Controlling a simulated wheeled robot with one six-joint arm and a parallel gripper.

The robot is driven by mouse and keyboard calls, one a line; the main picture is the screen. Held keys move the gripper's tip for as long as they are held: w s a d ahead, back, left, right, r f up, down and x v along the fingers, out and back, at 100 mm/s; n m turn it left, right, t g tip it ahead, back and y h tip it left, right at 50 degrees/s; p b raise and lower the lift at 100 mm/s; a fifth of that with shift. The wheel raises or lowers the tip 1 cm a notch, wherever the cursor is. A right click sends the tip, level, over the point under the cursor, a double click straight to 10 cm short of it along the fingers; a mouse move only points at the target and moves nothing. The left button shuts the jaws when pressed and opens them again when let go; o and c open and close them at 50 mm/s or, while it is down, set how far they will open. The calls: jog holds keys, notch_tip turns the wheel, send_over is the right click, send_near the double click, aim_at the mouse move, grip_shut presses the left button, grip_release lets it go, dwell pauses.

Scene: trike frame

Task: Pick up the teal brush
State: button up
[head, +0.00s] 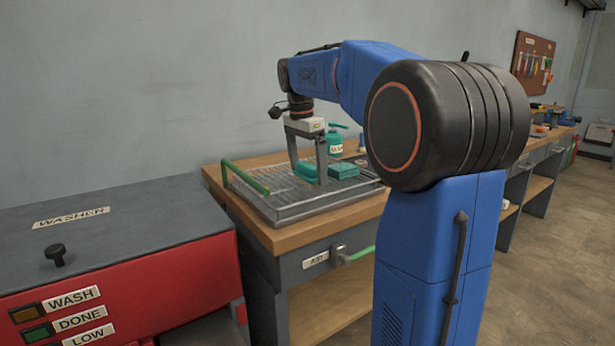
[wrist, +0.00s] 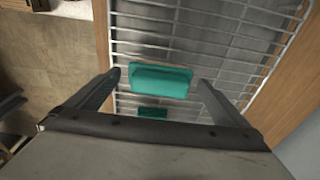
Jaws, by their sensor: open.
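Two teal pieces lie on a wire rack (head: 290,205) on the wooden bench. In the head view one teal piece (head: 306,171) is partly behind my gripper (head: 308,177), and a teal block (head: 343,170) lies just right of it. In the wrist view a bright teal piece (wrist: 160,82) lies between and beyond my open fingertips, and a smaller, darker teal piece (wrist: 152,113) shows nearer my palm. I cannot tell for sure which one is the brush. My gripper points down over the rack, open and empty; contact with the teal pieces cannot be made out.
A teal bottle (head: 335,143) stands behind the rack. The rack has a green handle (head: 246,178) at its left. A red and grey washer (head: 110,265) stands at front left. More benches run off to the right.

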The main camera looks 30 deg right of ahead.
aim_at(307, 164)
jog(key=c, duration=1.3)
jog(key=shift+o, duration=0.2)
notch_tip(307, 164, up, 18)
